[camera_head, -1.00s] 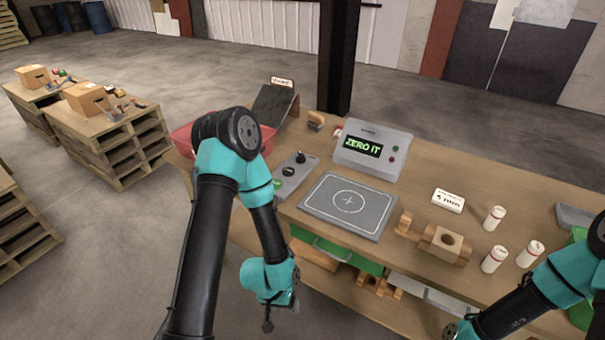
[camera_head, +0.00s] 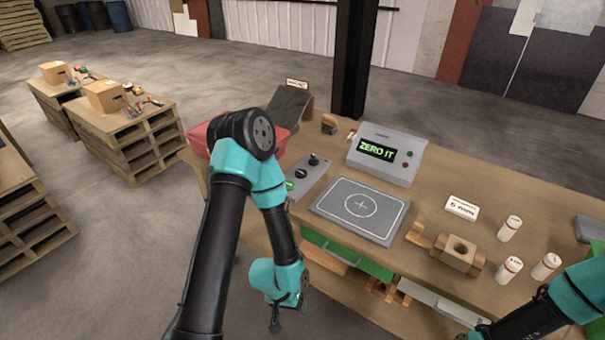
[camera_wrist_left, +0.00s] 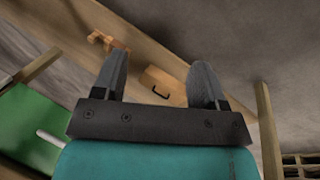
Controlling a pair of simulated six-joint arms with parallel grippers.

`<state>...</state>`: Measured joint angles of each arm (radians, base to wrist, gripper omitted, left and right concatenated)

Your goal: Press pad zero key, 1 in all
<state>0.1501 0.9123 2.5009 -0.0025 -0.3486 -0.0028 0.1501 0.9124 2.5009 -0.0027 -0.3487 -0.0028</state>
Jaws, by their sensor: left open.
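The grey pad (camera_head: 360,208) with a white circle and cross lies flat on the bench. Left of it is a grey control strip (camera_head: 307,178) with a black knob (camera_head: 313,159), a dark label and a green button (camera_head: 290,185). Which of these is the zero key I cannot tell. Behind the pad, the detector box (camera_head: 386,155) shows "ZERO IT" on its display. My left gripper (camera_head: 275,318) hangs low, in front of the bench's edge. In the left wrist view (camera_wrist_left: 160,78) its fingers are open with nothing between them. My right arm enters at lower right; its gripper is out of frame.
Right of the pad are a wooden block with a hole (camera_head: 460,254), a white label block (camera_head: 461,207) and several white cylinders (camera_head: 509,229). A red bin (camera_head: 208,136) is partly hidden behind my left arm. A green drawer (camera_head: 345,255) is below the bench top.

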